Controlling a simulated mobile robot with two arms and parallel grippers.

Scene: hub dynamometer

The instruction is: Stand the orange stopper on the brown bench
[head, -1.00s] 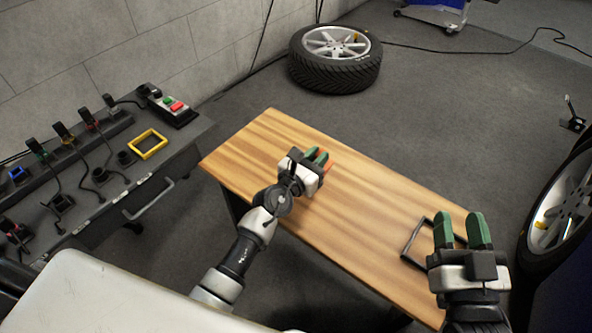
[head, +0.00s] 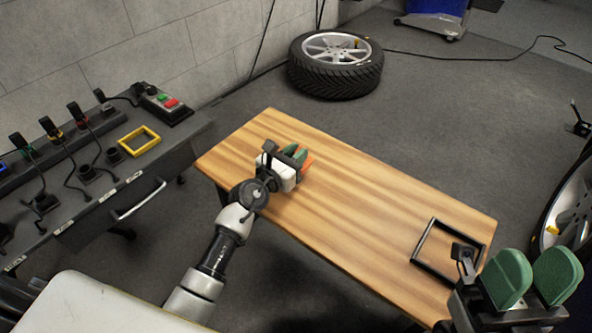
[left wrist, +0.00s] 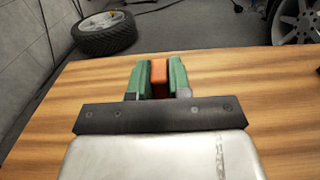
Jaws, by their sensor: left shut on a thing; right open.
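The brown bench (head: 350,205) has a striped wooden top and stands in the middle of the head view. My left gripper (head: 300,155) is over the left part of the bench. Its green fingers are shut on the orange stopper (left wrist: 158,72), which shows between them in the left wrist view. In the head view only a bit of the stopper (head: 308,161) shows beside the fingers. I cannot tell whether it touches the bench top. My right gripper (head: 532,279) is open and empty near the bench's right end.
A black square frame (head: 420,243) lies on the bench's right end. A dark panel with cables, a yellow frame (head: 121,142) and a red-green button box (head: 166,103) stands at left. A tyre (head: 335,80) lies on the floor behind. The bench's middle is clear.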

